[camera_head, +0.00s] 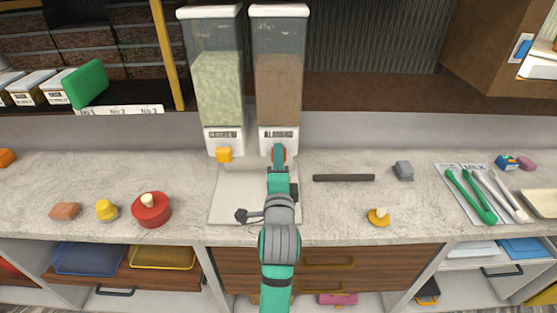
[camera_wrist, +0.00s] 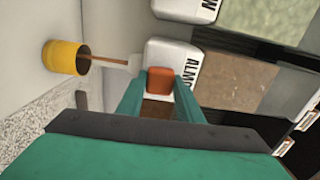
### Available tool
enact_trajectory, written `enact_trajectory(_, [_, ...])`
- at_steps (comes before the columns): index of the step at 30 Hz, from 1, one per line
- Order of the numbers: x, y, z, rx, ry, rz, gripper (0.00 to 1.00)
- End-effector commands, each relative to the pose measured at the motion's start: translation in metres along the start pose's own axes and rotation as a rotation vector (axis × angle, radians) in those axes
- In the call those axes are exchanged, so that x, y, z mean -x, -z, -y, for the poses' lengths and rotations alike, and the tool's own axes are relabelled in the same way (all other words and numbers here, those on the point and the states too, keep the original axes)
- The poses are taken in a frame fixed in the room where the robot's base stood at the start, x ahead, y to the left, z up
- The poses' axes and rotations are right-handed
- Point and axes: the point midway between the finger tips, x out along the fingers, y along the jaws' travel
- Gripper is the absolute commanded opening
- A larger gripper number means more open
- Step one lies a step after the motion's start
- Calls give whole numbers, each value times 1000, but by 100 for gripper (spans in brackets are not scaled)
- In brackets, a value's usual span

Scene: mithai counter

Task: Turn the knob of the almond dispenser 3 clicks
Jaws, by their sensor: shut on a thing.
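The almond dispenser (camera_head: 278,85) is the right one of two clear upright bins with white lids, with brown contents above a white base labelled ALMOND. Its orange-red knob (camera_head: 275,155) is on the front of the base, partly hidden by my gripper (camera_head: 278,157). In the wrist view the orange knob (camera_wrist: 160,79) sits between the two green fingertips of my gripper (camera_wrist: 163,88), which is shut on it. The white base (camera_wrist: 178,55) is right behind the knob. The knob's exact turn angle cannot be told.
The left dispenser (camera_head: 218,85), with green contents and a yellow knob (camera_head: 223,155), stands close beside. A pale tray (camera_head: 228,208) lies below both. A dark bar (camera_head: 343,178) lies to the right, and a red pot (camera_head: 151,210) to the left.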

Motion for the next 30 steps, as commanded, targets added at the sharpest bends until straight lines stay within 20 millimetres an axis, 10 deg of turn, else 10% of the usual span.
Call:
enact_trajectory(17, [0, 0, -2, -30, -4, -1, 10])
enact_trajectory(18, [0, 0, -2, -30, -4, -1, 40])
enact_trajectory(20, [0, 0, -2, -30, -4, -1, 52])
enact_trajectory(30, [1, 0, -1, -30, -1, -1, 52])
